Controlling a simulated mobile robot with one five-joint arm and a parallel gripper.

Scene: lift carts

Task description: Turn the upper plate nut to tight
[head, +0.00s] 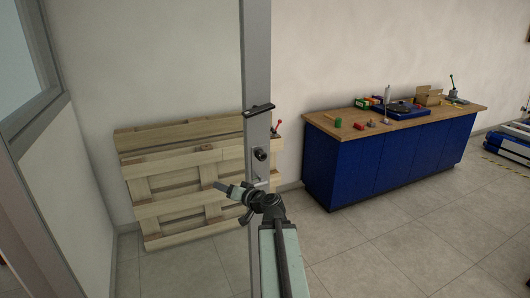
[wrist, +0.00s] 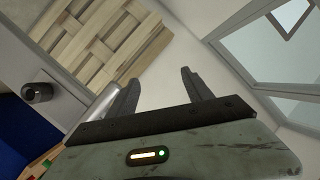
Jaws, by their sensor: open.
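My gripper (head: 226,188) is in the lower middle of the head view, in front of a grey post and a wooden pallet. In the wrist view my gripper (wrist: 159,78) has its two dark fingers spread apart, with nothing between them. A blue unit with a dark round top (head: 398,107) stands on the workbench, far to the right of my gripper. It is too small to tell whether it carries a nut.
The grey post (head: 257,60) with a black handle (head: 258,109) and a round knob (head: 260,154) stands close to my arm. The pallet (head: 165,211) leans on the wall. A blue workbench (head: 335,168) holds small parts. A blue lift cart (head: 511,143) is far right. Tiled floor (head: 400,245) is clear.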

